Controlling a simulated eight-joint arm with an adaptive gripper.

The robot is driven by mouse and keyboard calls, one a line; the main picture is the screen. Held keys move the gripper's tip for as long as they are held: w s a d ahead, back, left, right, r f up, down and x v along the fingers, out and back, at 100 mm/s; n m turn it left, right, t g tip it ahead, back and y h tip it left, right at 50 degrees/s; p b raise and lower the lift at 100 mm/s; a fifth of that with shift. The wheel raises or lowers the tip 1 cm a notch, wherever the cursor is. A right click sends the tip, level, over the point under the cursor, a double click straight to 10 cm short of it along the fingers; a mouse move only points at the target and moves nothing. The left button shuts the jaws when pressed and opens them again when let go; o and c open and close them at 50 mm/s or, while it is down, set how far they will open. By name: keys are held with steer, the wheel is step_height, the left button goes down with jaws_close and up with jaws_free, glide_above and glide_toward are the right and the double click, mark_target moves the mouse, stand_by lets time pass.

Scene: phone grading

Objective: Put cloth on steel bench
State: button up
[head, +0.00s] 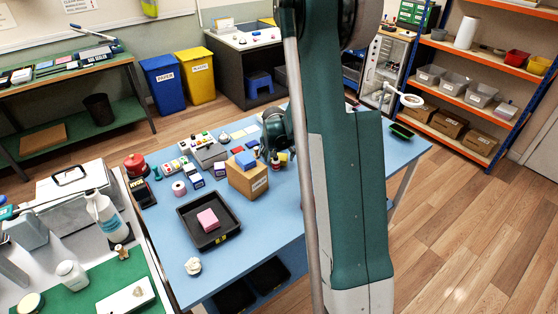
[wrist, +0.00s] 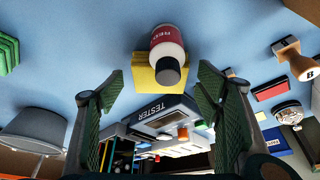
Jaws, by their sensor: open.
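My gripper (wrist: 160,90) is open in the wrist view, its two green-padded fingers wide apart with nothing between the tips. The grey-topped bench at the left (head: 131,210), likely the steel bench, carries a green mat. My arm hides part of the table in the head view.
The blue table (head: 255,232) holds a black tray (head: 190,232) with a pink block (head: 208,220), a cardboard box (head: 243,182) and several small items. A spray bottle (head: 106,218) and white jar (head: 72,274) stand on the grey bench. In the wrist view, a tester (wrist: 165,112) sits below the bottle.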

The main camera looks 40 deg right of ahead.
steer(key=shift+c, duration=0.5)
steer(key=c, duration=0.8)
steer(key=shift+r, duration=0.1)
steer(key=shift+r+p, duration=0.8)
steer(key=shift+r, duration=4.1)
steer(key=shift+a, duration=0.1)
